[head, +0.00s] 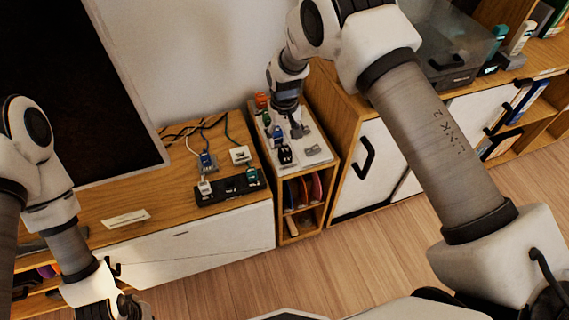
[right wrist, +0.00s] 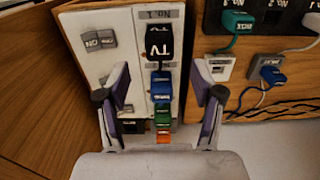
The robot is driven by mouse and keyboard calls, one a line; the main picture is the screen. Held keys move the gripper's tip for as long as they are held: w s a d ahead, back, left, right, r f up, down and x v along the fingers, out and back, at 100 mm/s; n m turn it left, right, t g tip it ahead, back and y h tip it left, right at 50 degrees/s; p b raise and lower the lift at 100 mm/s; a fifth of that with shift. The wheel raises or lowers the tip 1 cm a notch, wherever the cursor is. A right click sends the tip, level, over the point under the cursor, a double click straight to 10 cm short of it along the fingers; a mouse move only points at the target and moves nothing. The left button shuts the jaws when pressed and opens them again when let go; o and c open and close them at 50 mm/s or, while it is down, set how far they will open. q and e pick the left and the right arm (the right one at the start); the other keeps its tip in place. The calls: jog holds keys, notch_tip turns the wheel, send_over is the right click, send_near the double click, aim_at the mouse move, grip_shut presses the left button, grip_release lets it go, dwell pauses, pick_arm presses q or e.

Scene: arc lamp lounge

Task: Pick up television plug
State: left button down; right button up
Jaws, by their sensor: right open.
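The television plug, a black plug marked TV, stands in a white socket panel (right wrist: 92,70) on the narrow wooden cabinet. It shows at top centre in the right wrist view (right wrist: 158,42) and in the head view (head: 285,155). My right gripper (head: 299,131) is open above the panel. In the right wrist view its two fingers (right wrist: 160,95) stand apart either side of the plug row, with the TV plug ahead of the fingertips and nothing held. My left gripper (head: 125,306) is partly cut off at the lower left, its jaws unclear.
Blue (right wrist: 161,87), green (right wrist: 162,114) and orange (right wrist: 163,137) plugs line up with the TV plug. A black power strip (head: 229,188) with several plugs and cables lies on the adjacent low cabinet. A large dark screen (head: 75,90) stands at left.

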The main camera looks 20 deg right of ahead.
aim_at(285, 150)
jog(key=shift+s+f, duration=0.15)
jog(key=shift+f, duration=0.3)
notch_tip(285, 150, down, 7)
jog(key=shift+r+p, duration=0.2)
jog(key=shift+p, duration=0.3)
jog(key=shift+s, duration=0.1)
grip_shut()
